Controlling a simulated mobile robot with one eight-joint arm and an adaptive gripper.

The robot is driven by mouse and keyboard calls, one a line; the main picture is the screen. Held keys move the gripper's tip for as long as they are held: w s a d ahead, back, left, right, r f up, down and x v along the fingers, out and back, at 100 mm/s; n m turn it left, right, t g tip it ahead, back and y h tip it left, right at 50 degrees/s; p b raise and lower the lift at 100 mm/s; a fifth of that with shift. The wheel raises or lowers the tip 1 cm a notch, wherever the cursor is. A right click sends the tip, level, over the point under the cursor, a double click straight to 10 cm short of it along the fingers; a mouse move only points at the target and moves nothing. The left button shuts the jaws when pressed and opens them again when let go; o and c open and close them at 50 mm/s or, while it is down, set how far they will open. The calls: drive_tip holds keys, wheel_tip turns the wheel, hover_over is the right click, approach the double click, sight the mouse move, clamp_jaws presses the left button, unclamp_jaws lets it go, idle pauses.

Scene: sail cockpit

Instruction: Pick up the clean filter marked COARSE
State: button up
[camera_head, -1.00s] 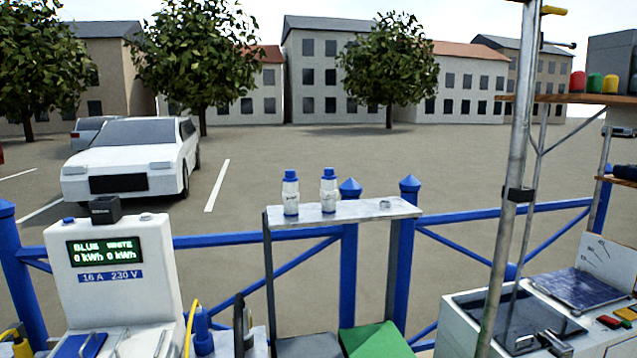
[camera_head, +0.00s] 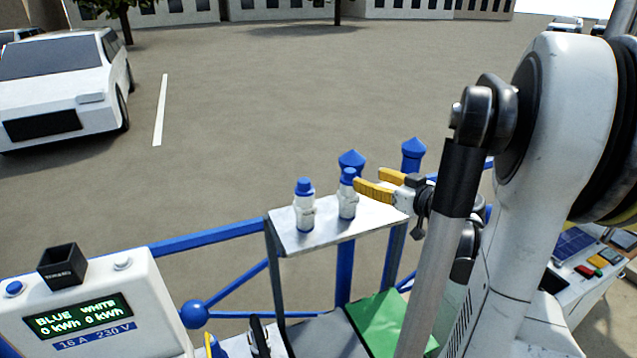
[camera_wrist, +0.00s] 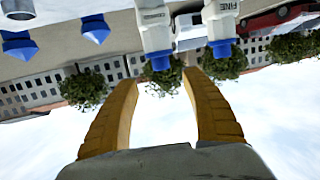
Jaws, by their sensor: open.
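Two white filters with blue caps stand upright on a narrow pale shelf (camera_head: 285,236). The left filter (camera_head: 304,210) reads FINE in the upside-down wrist view, where it appears at right (camera_wrist: 219,22). The right filter (camera_head: 347,203) appears at left in the wrist view (camera_wrist: 154,25); its label is too small to read surely, so I cannot confirm COARSE. My gripper (camera_head: 370,181) is open and empty, its yellow fingers pointing left beside the right filter's upper part. In the wrist view the fingertips (camera_wrist: 160,78) frame that filter's cap, with neither visibly gripping it.
Blue posts with pointed caps (camera_head: 413,150) stand just behind the shelf. A white power unit (camera_head: 90,315) is at lower left. A green box (camera_head: 385,318) sits below the shelf. A white ring-like part (camera_wrist: 18,8) shows at the wrist view's edge.

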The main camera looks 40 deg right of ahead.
sight(354, 174)
drive_tip(key=w, duration=0.3)
drive_tip(key=shift+f, duration=0.4)
drive_tip(key=w, duration=0.3)
drive_tip(key=w+f, duration=0.1)
drive_tip(key=w, duration=0.1)
drive_tip(key=shift+w+d, duration=0.1)
drive_tip(key=shift+w, duration=0.15)
drive_tip(key=shift+s, duration=0.15)
drive_tip(key=shift+c, duration=0.4)
clamp_jaws()
